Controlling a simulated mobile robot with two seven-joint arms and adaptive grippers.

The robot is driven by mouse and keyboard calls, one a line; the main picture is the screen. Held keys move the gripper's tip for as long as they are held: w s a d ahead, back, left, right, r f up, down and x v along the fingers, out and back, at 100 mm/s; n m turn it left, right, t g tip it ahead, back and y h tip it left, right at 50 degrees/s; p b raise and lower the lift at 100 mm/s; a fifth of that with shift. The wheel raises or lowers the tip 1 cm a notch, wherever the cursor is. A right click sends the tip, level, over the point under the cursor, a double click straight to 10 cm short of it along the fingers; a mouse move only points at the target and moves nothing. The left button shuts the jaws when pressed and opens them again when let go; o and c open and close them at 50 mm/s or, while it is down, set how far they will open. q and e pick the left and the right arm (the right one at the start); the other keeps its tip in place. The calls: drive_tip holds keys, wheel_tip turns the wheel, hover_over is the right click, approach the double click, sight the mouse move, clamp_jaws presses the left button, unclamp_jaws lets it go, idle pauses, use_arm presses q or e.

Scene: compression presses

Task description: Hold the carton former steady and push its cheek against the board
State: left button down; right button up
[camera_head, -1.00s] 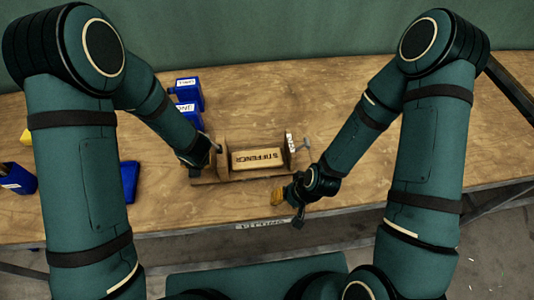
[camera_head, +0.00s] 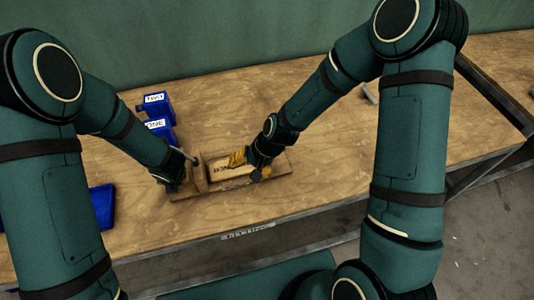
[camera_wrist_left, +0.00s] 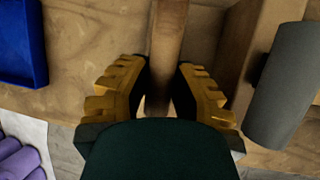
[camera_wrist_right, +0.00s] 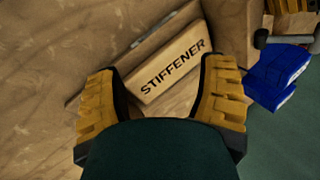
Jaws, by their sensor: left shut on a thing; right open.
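The carton former's wooden base (camera_head: 225,187) lies on the bench in the head view. Its left upright (camera_head: 199,172) stands beside my left gripper (camera_head: 178,172). In the left wrist view, that gripper (camera_wrist_left: 163,90) is shut on a wooden bar (camera_wrist_left: 168,35), left of the upright (camera_wrist_left: 245,55).
Blue bins (camera_head: 158,105) stand behind the former, and a blue tray (camera_head: 102,207) lies left. A grey cylindrical handle (camera_wrist_left: 284,98) is close to my left gripper. A small grey piece (camera_head: 369,95) lies at the back right. The bench (camera_head: 400,140) right of the former is mostly clear.

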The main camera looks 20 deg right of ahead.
drive_tip(key=w+d+r+n+h, duration=0.1)
drive_tip(key=w+d+r+n, duration=0.1)
drive_tip(key=d+n, duration=0.2)
drive_tip(key=w+d+r+n+g+h, duration=0.1)
drive_tip(key=w+d+r+n+h, duration=0.1)
drive_tip(key=n, duration=0.8)
drive_tip(key=w+d+r+n+h, duration=0.2)
drive_tip(key=w+d+r+n, duration=0.1)
drive_tip(key=d+n, duration=0.3)
drive_tip(key=shift+d+r+n+g, duration=0.15)
drive_tip(key=shift+n+g, duration=0.05)
drive_tip(key=shift+n, duration=0.3)
drive_tip(key=shift+d+r+n+g, duration=0.1)
drive_tip(key=shift+r+n+g, duration=0.1)
drive_tip(key=shift+n, duration=0.3)
wheel_tip(320, 180, down, 11)
drive_tip(key=shift+f, duration=0.2)
clamp_jaws()
